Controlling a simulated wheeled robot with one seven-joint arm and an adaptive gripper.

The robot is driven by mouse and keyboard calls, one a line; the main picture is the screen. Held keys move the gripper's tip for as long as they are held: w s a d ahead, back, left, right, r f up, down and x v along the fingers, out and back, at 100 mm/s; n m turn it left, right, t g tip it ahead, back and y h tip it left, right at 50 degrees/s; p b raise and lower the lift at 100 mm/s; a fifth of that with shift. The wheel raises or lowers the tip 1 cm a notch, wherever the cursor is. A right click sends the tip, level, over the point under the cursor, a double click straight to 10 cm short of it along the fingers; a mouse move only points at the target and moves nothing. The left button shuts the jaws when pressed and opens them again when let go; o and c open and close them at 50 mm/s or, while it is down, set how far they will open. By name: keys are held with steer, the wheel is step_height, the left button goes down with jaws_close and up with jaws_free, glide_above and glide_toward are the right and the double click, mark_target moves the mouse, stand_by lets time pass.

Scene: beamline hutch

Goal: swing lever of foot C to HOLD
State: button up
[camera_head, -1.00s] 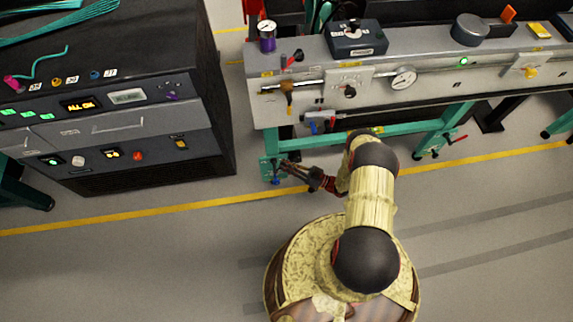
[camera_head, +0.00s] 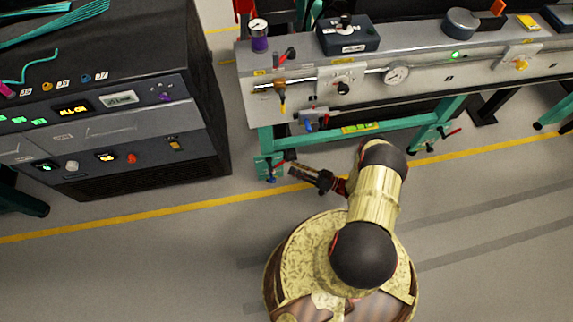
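The bench's left front leg ends in a teal foot (camera_head: 264,166) with a small dark lever (camera_head: 285,157) and a blue part low on it. Another teal foot (camera_head: 428,140), with a red-tipped lever (camera_head: 452,132), stands farther right under the bench. No letter or HOLD mark is readable, so I cannot tell which foot is C. My gripper (camera_head: 293,171) is low, just right of the left foot, its fingers pointing left toward that foot and lever. I see a small gap and no clear contact. The fingers look close together, but their opening is too small to judge.
The grey bench (camera_head: 370,100) stands above the feet, carrying a gauge (camera_head: 396,75), knobs and small levers. A black cabinet (camera_head: 150,165) with lit panels stands at left. Floor between cabinet and left foot is narrow. Open floor with a yellow line (camera_head: 190,208) lies in front.

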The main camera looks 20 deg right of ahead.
steer(key=v, duration=0.5)
steer(key=shift+d, duration=0.1)
stand_by(0.5)
